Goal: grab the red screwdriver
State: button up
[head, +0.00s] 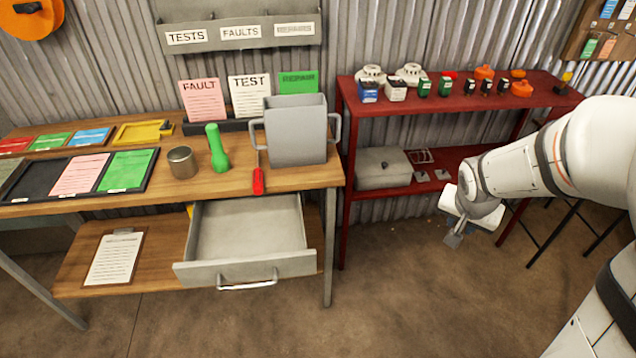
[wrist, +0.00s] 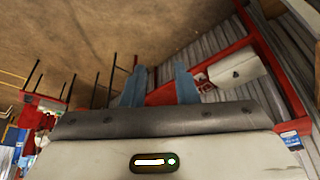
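The red screwdriver (head: 258,181) lies on the wooden workbench (head: 222,186) in the head view. Its red handle is at the front edge and its thin shaft points back, close beside the left side of a grey two-handled container (head: 297,135). My gripper (head: 454,240) is far to the right of it, in front of the red shelf and off the bench. In the wrist view my gripper (wrist: 158,72) shows two bluish fingers apart with nothing between them. The screwdriver is not seen in the wrist view.
A green torch (head: 216,150) and a metal tin (head: 182,162) stand left of the screwdriver. An open, empty drawer (head: 246,240) juts out below the bench. The red shelf (head: 440,100) holds detectors and small boxes. The floor (head: 400,310) in front is clear.

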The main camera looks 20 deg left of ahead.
aim_at(257, 185)
jog(key=u, duration=1.5)
jog(key=i, duration=1)
